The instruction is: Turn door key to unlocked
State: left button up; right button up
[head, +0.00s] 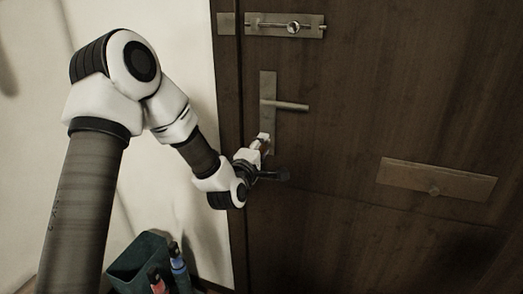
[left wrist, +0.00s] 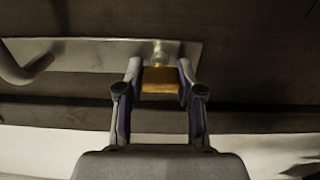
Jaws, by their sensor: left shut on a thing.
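The dark wooden door (head: 340,80) fills the right of the head view. Its metal lock plate (head: 268,88) carries a lever handle (head: 290,106). My left gripper (head: 266,150) is at the lower end of this plate, and it mostly hides the key there. In the left wrist view, my left gripper (left wrist: 158,74) is shut on the orange-brown head of the key (left wrist: 158,82). A round metal keyhole fitting (left wrist: 159,57) sits directly in front of the key on the plate (left wrist: 95,53). I cannot tell whether the lock is turned. My right gripper is not in view.
The lever handle sticks out just above my left gripper. A sliding bolt (head: 285,27) is higher on the door, and a letter plate (head: 440,181) is to the right. A dark green bin (head: 138,262) with several items stands below my arm by the pale wall.

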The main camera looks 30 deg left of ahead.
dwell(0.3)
pick_arm(q)
jog(key=o, duration=1.2)
jog(key=shift+c, duration=0.2)
jog(key=v, duration=0.7)
jog(key=shift+s, duration=0.3)
